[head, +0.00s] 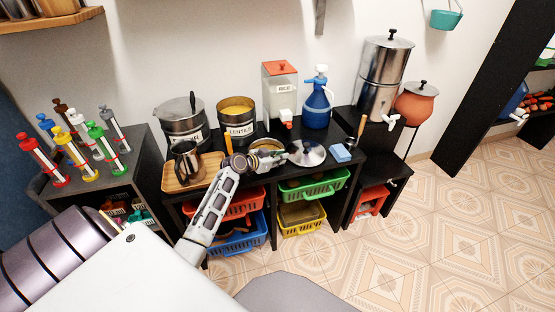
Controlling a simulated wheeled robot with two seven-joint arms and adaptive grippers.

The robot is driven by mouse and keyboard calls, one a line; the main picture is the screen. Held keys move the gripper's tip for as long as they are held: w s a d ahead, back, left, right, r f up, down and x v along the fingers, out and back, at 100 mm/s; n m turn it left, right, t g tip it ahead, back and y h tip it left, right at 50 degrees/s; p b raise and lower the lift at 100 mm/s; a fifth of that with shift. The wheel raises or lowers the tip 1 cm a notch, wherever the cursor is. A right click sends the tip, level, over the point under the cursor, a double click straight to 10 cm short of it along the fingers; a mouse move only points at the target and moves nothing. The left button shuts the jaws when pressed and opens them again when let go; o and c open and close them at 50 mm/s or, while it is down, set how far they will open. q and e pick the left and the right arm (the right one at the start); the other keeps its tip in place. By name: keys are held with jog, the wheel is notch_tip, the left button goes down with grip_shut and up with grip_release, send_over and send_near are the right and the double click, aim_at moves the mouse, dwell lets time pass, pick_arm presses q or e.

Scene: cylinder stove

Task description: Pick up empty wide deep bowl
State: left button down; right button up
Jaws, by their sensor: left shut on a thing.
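A wide, metallic, yellowish bowl (267,144) is at the middle of the dark counter, in front of the lentils canister. My left arm reaches in from the lower left. Its gripper (248,161) is at the bowl's left side, shut on the bowl's near left rim. The gripper and wrist hide part of the bowl's left and front. The bowl's inside is too small to make out, and I cannot tell whether it is lifted off the counter. My right gripper is not in view.
A silver lid (306,153) lies right of the bowl, beside a blue sponge (340,153). A metal pitcher (187,165) stands on a wooden board (176,184) at left. Canisters, a rice container (279,87) and a blue jug (317,105) stand behind. Coloured baskets sit below.

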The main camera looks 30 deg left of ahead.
pick_arm(q)
notch_tip(320, 180, up, 9)
jog(key=p, duration=0.1)
jog(key=shift+r, duration=0.2)
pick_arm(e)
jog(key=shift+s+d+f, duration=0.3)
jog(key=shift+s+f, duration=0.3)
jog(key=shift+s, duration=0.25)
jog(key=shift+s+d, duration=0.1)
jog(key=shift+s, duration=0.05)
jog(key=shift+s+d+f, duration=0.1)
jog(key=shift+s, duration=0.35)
